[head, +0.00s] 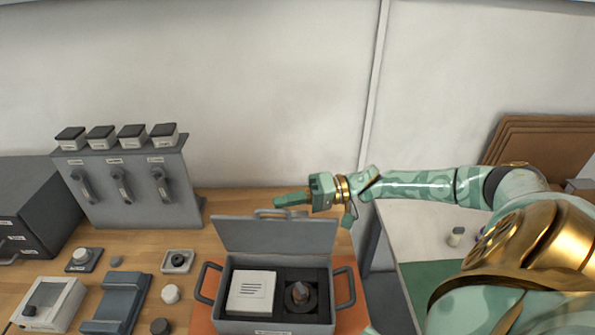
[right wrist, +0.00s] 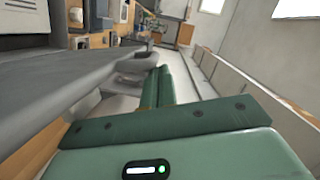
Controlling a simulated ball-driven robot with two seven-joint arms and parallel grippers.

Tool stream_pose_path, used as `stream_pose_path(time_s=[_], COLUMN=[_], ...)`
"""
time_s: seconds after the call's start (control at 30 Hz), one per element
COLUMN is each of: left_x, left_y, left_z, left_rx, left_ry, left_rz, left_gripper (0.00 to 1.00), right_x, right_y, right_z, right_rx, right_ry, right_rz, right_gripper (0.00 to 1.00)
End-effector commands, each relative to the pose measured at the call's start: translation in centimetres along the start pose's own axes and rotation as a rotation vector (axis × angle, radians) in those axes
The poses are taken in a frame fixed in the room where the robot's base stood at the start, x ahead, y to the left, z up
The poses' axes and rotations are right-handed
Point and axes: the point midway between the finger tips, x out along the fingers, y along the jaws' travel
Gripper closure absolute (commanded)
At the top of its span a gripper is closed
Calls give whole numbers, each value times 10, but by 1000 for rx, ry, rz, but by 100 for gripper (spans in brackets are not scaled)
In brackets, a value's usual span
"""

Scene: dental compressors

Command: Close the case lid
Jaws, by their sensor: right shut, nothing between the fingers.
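The grey case (head: 225,323) stands on the bench with its lid (head: 275,236) raised, standing up along the back edge. A white box (head: 251,292) and a dark round part (head: 301,292) in a black insert lie inside. My right gripper (head: 279,200) is shut and empty, just above and behind the lid's upper edge, pointing left. In the right wrist view its green fingers (right wrist: 158,82) lie together beside the grey lid (right wrist: 60,82). I cannot tell whether they touch it. My left gripper is not in view.
The case rests on an orange mat (head: 347,322). A grey rack (head: 130,180) with hanging handpieces stands at the back left. A cradle (head: 118,302), a white device (head: 48,304) and small round parts lie left of the case. A gap separates the bench from the right table (head: 415,235).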

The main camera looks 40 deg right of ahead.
Motion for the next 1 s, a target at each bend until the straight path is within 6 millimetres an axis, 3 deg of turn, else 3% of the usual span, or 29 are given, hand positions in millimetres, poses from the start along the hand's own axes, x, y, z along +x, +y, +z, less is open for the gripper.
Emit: stream_pose_path(time_s=[0.03, 0.2, 0.5, 0.77, 1.0], left_x=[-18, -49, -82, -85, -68], left_y=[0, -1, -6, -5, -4], left_z=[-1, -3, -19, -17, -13], left_rx=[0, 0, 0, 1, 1], left_ry=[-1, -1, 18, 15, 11], left_rz=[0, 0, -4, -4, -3], left_gripper=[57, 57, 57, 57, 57], right_x=[4, 17, 34, 48, 59], right_y=[-10, -14, -6, 16, 48], right_z=[5, 36, 103, 159, 204], right_rx=[-37, -190, -465, -706, -924], right_ry=[-2, -2, 1, 2, 2], right_rz=[8, 47, 117, 177, 231], right_gripper=[100, 100, 100, 100, 100])
